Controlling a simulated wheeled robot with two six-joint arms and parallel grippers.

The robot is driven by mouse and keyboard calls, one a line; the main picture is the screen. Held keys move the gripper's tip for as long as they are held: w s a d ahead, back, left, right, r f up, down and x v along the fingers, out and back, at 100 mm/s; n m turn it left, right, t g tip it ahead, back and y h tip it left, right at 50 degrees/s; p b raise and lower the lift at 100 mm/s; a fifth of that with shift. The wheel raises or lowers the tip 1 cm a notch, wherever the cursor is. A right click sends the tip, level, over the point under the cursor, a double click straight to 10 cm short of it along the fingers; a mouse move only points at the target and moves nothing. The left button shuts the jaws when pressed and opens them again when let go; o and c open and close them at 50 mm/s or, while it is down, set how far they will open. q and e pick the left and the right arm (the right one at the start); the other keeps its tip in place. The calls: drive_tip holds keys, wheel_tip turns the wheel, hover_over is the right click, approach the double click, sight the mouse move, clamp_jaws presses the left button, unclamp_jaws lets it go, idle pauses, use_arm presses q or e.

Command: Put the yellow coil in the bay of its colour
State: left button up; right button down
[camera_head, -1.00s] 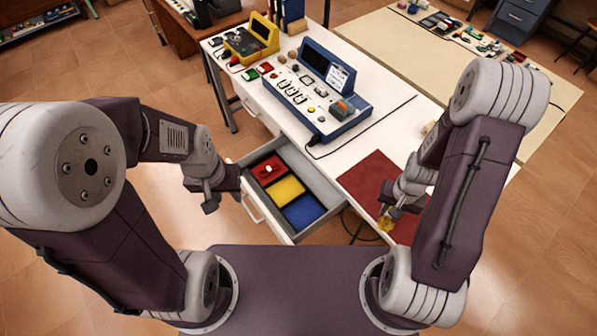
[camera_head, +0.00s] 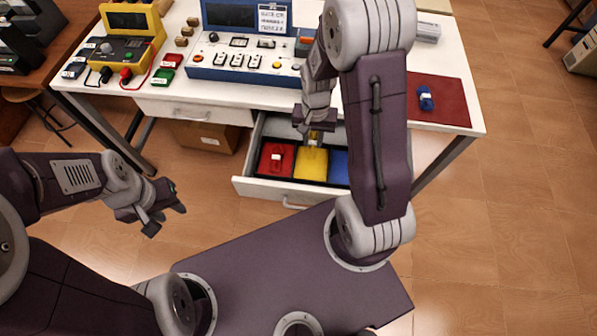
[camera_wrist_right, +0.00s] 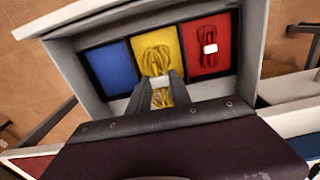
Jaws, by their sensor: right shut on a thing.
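The open drawer (camera_head: 262,186) has red (camera_head: 268,168), yellow (camera_head: 311,168) and blue (camera_head: 338,168) bays side by side. My right gripper (camera_head: 314,130) is over the back of the yellow bay, shut on the yellow coil (camera_head: 315,139). In the right wrist view the coil (camera_wrist_right: 155,52) hangs between the two fingers (camera_wrist_right: 160,98), with a pale band at the grip, in line with the yellow bay (camera_wrist_right: 137,46). I cannot tell whether it touches the bay floor. My left gripper (camera_head: 165,212) is open and empty, left of the drawer.
A red coil with a white tag (camera_wrist_right: 210,48) lies in the red bay. A blue coil (camera_head: 425,98) lies on the red mat (camera_head: 450,101) on the white table. A blue instrument (camera_head: 225,60) and a yellow meter (camera_head: 130,45) stand on the table above the drawer.

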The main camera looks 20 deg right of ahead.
drive_tip(key=shift+d+f+b, duration=0.15)
drive_tip(key=shift+f+b, duration=0.15)
drive_tip(key=shift+f, duration=0.4)
drive_tip(key=shift+d+f, duration=0.3)
drive_tip(key=shift+d, duration=0.1)
drive_tip(key=shift+a, duration=0.15)
drive_tip(key=b, duration=0.2)
hover_over(312, 164)
wheel_tip(312, 164, down, 6)
drive_tip(key=shift+f, duration=0.1)
wheel_tip(312, 164, down, 3)
drive_tip(key=shift+a+f+b, duration=0.1)
drive_tip(key=shift+a+b, duration=0.05)
drive_tip(key=shift+b, duration=0.15)
drive_tip(key=shift+f, duration=0.25)
drive_tip(key=shift+w, duration=0.1)
use_arm(q)
drive_tip(key=f, duration=0.2)
drive_tip(key=d+f, duration=0.1)
drive_tip(key=shift+s+d+f, duration=0.1)
drive_tip(key=shift+f, duration=0.25)
drive_tip(key=shift+s+f, duration=0.1)
drive_tip(key=shift+f, duration=0.05)
use_arm(e)
drive_tip(key=shift+f, duration=0.15)
